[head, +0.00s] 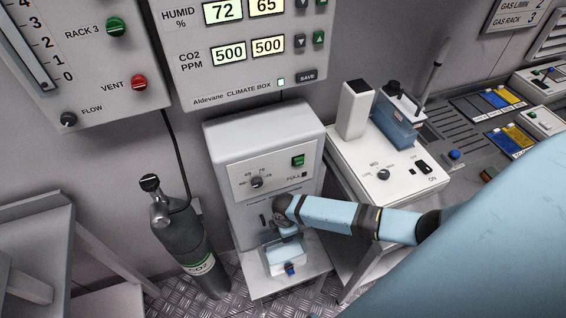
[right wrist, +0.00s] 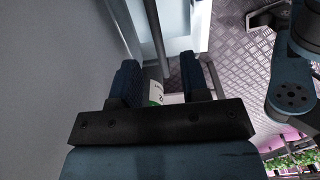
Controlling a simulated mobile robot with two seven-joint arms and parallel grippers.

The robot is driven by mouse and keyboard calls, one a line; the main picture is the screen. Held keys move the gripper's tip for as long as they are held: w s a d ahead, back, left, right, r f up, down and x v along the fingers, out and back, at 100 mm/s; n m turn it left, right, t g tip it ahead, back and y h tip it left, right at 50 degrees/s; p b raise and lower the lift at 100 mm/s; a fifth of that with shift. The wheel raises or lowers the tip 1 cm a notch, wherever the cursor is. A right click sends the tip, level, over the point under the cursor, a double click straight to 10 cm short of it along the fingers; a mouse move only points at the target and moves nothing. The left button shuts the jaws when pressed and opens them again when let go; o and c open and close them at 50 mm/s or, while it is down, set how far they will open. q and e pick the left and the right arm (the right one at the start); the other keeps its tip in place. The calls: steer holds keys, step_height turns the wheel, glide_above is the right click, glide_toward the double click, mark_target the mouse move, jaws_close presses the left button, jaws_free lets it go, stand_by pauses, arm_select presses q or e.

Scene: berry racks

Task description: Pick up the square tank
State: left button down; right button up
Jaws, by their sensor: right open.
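A small square tank (head: 284,254), clear and pale blue with a blue tap at its front, stands on the low shelf of the white dispenser (head: 222,150) in the head view. My right arm reaches in from the right. My right gripper (head: 287,234) is over the tank, partly hidden by its own wrist, and I cannot tell whether it touches the tank. In the right wrist view the two dark fingers of my right gripper (right wrist: 161,80) are apart. A green and white label (right wrist: 155,93) shows between them. My left gripper is not in view.
A grey CO2 cylinder (head: 185,240) stands left of the dispenser. A white unit (head: 360,160) with a larger blue tank (head: 397,128) stands to the right. Control boxes hang on the wall above. A metal-plate floor (right wrist: 235,45) shows in the right wrist view.

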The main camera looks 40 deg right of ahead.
steer(key=shift+w+a+f+b, duration=0.1)
steer(key=shift+f+b, duration=0.05)
steer(key=shift+f, duration=1.55)
steer(key=shift+w+f+b, duration=0.1)
steer(key=shift+f+b, duration=0.05)
steer(key=shift+f, duration=1.5)
steer(key=shift+f, duration=0.25)
jaws_close()
